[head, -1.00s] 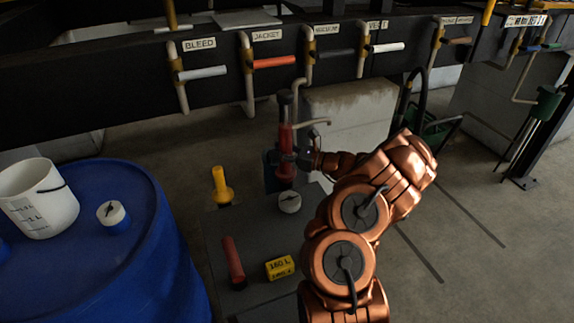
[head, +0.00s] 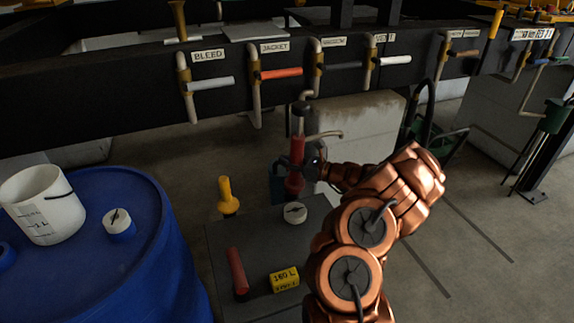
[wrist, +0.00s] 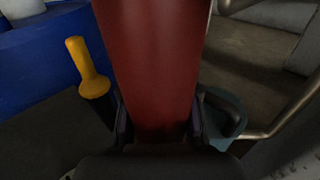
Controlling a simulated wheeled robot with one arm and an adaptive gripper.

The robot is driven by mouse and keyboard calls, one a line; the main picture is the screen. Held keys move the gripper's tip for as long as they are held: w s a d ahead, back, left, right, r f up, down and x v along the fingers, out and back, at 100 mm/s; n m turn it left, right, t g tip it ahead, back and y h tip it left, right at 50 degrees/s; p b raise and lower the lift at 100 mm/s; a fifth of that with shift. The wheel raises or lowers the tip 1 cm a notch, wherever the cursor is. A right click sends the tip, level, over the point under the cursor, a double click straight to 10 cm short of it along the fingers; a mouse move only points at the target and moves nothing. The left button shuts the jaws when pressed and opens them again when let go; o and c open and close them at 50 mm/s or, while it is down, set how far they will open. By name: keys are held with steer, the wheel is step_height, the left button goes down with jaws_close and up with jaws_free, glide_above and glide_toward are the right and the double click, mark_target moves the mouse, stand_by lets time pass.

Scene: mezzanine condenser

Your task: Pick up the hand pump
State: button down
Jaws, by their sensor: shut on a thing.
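The hand pump (head: 297,150) is a red upright cylinder with a dark top and a thin pale spout pointing right. It stands at the far edge of the dark table in the head view. My gripper (head: 300,169) is shut on its lower body from the right. In the wrist view the red barrel of the hand pump (wrist: 155,60) fills the middle, between the two dark fingers of my gripper (wrist: 158,125). The pump's lower end is partly hidden, and I cannot tell whether it touches the surface below.
A blue drum (head: 165,250) stands left. Labelled valve pipes (head: 253,85) line the black beam behind.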

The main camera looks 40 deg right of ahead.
step_height(320, 180, up, 28)
steer(key=shift+b, duration=0.4)
steer(key=shift+f, duration=0.1)
stand_by(0.3)
